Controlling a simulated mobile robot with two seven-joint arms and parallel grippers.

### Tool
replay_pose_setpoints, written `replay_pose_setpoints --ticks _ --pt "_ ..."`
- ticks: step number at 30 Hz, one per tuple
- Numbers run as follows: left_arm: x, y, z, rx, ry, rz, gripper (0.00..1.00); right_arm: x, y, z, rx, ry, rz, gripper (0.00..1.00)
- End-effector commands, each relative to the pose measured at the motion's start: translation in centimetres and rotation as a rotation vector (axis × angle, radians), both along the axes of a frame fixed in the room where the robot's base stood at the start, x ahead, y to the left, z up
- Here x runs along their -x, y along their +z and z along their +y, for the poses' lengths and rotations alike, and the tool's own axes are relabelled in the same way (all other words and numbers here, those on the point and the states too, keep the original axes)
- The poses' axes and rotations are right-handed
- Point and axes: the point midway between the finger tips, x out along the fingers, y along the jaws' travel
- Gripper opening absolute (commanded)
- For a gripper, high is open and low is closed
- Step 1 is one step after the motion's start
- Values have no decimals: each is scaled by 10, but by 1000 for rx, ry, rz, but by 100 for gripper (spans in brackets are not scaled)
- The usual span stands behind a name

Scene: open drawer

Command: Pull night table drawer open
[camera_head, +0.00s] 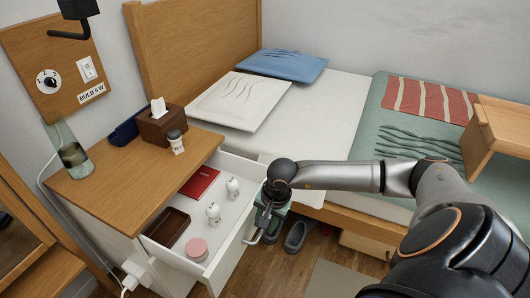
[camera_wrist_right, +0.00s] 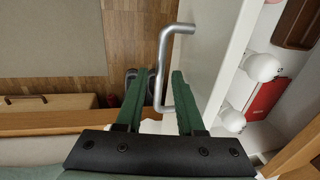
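The night table (camera_head: 140,165) has a wooden top and a white drawer (camera_head: 232,250) that stands pulled well out. A silver bar handle (camera_wrist_right: 163,65) is on the drawer front, and it also shows in the head view (camera_head: 251,238). My right gripper (camera_wrist_right: 157,90) is at the drawer front. Its two green fingers are spread apart, with part of the handle between them; I see no clear grip on it. In the head view the right gripper (camera_head: 270,215) partly hides the handle and the drawer's front corner. My left gripper is not in view.
The drawer holds a red book (camera_head: 199,183), a brown tray (camera_head: 167,227), a pink round box (camera_head: 197,249) and two small white items. A tissue box (camera_head: 162,125) and a bottle (camera_head: 176,142) stand on top. The bed (camera_head: 330,110) is close on the right; shoes (camera_head: 296,234) lie on the floor.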

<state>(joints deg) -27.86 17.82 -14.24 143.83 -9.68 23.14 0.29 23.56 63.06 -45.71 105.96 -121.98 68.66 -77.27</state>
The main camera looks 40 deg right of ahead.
Motion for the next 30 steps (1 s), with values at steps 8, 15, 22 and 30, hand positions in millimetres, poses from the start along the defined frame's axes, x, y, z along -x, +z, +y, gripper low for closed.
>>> replay_pose_setpoints --ticks 8,15,22,30 --pt "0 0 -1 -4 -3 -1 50 0 0 0 -1 0 0 45" --pt "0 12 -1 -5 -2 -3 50 4 26 -2 1 2 -3 45" --pt "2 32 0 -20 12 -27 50 13 77 -6 2 0 -3 45" --pt "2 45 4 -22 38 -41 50 21 116 -9 1 0 -2 45"
